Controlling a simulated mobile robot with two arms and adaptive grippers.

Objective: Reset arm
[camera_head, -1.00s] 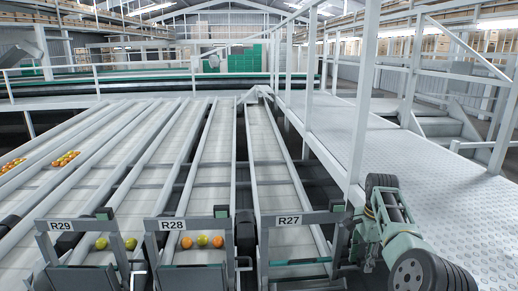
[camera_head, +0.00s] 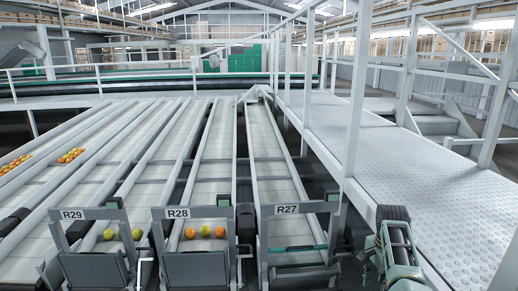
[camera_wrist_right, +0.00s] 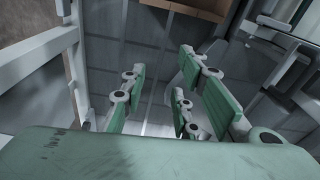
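My right arm (camera_head: 398,245) shows at the lower right of the head view, beside the R27 lane and the walkway. It is cut off by the bottom edge, and its fingers cannot be made out there. In the right wrist view, my right gripper (camera_wrist_right: 163,85) has its green finger pads apart, with nothing between them. Grey panels and floor show past the fingers. My left arm and left gripper are not in the head view.
Sloping lanes end at frames marked R29 (camera_head: 72,214), R28 (camera_head: 178,212) and R27 (camera_head: 286,209). The R27 lane (camera_head: 275,170) is empty. A railed metal walkway (camera_head: 420,190) runs along the right.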

